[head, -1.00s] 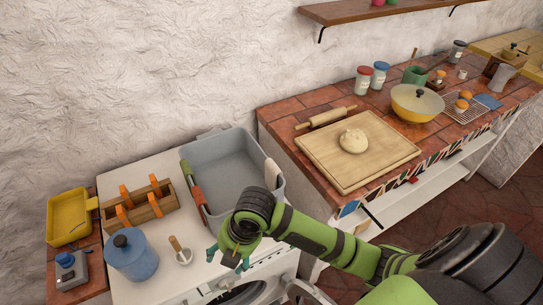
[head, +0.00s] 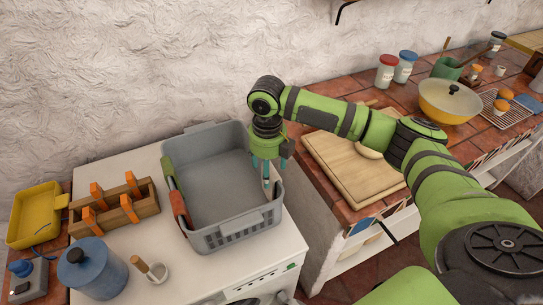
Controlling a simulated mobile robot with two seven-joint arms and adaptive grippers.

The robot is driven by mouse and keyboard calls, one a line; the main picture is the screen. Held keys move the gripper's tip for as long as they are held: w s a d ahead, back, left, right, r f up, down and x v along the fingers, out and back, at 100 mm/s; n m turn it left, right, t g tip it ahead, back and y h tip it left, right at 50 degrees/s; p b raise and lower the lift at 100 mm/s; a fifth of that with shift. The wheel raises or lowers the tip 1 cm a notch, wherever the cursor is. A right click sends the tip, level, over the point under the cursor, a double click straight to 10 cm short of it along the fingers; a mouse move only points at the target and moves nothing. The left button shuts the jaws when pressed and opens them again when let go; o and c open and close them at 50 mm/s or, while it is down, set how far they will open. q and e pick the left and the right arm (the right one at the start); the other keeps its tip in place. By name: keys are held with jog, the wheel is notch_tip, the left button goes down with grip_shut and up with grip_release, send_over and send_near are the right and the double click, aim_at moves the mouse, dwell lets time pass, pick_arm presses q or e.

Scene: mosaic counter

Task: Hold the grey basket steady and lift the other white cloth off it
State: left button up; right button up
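The grey basket (head: 237,232) stands upright on a white appliance top. A white cloth (head: 269,187) hangs over its right rim, mostly hidden behind my gripper. A green cloth (head: 168,171) and a red cloth (head: 180,209) hang over its left rim. My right gripper (head: 266,176) points down over the right rim at the white cloth. Its teal fingers look spread apart; whether they touch the cloth I cannot tell. My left gripper is not in view.
Left of the basket are a wooden caddy (head: 119,213) with orange handles, a blue canister (head: 92,268), a mortar (head: 155,272) and a yellow tray (head: 36,215). A tiled counter (head: 290,136) with a cutting board (head: 345,175) stands close on the right.

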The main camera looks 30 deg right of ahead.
jog(key=shift+s+f, duration=0.1)
jog(key=shift+f, duration=0.55)
jog(key=f, duration=0.2)
jog(key=f+p, duration=0.1)
jog(key=shift+w+d+f, duration=0.2)
jog(key=shift+w+d, duration=0.05)
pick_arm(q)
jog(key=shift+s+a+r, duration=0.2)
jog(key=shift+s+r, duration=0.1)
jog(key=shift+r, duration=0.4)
pick_arm(e)
jog(key=c, duration=1.2)
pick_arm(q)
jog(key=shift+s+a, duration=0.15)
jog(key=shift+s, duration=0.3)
pick_arm(e)
jog(key=shift+c, duration=0.3)
